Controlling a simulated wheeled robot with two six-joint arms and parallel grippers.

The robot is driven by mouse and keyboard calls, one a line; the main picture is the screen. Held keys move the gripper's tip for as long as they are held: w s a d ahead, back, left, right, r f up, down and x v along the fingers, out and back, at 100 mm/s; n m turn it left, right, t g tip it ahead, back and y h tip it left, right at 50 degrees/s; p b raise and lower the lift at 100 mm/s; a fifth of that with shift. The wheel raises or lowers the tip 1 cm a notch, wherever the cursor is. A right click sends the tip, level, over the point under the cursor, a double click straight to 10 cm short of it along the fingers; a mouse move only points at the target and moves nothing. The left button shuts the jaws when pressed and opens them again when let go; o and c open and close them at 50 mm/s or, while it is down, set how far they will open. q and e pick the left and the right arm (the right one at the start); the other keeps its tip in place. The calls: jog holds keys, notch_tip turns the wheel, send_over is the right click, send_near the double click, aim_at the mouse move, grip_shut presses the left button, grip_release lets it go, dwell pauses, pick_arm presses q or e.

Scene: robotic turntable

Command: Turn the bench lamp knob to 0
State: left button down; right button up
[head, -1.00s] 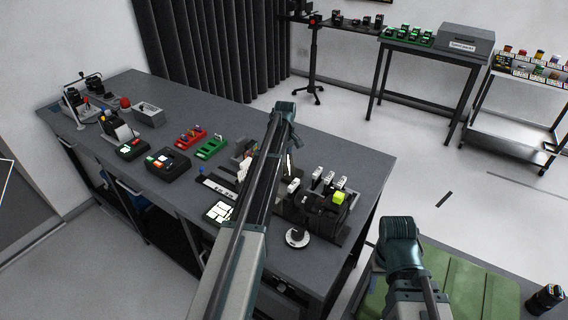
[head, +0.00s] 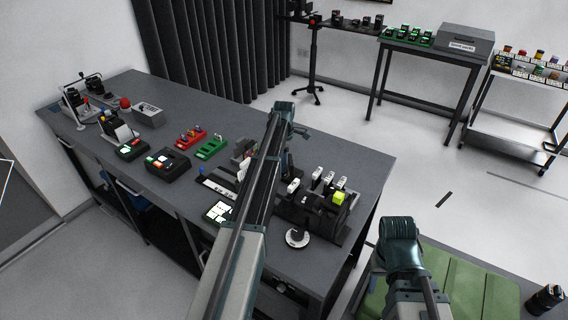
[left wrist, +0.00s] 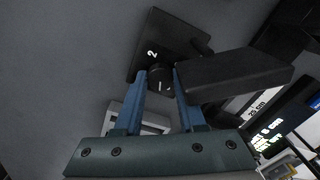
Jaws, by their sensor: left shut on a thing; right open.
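The knob (left wrist: 160,80) is a small black dial with a white mark, on a dark plate (left wrist: 146,62) that carries a white "2". In the left wrist view my left gripper (left wrist: 160,88) has its two blue fingers on either side of the knob, shut on it. In the head view my left arm hides the knob and the fingertips. I cannot read which number the mark points at. Of my right arm only links show at the lower right; its gripper is not in view.
A dark block (left wrist: 235,74) sits close beside the right finger. A dark holder with white-topped modules (head: 318,203) and a round white-and-black piece (head: 297,238) stand right of my left arm on the grey bench (head: 350,160). Red (head: 192,137) and green (head: 212,148) trays lie left.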

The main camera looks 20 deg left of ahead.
pick_arm(q)
jog(key=shift+n, duration=0.3)
dwell(0.4)
jog(key=c, duration=0.5)
grip_release()
jog(key=shift+r, duration=0.15)
notch_tip(320, 180, up, 14)
jog(key=p, duration=1.3)
jog(key=shift+f+p, duration=0.2)
jog(key=shift+p, duration=0.2)
jog(key=shift+w, duration=0.15)
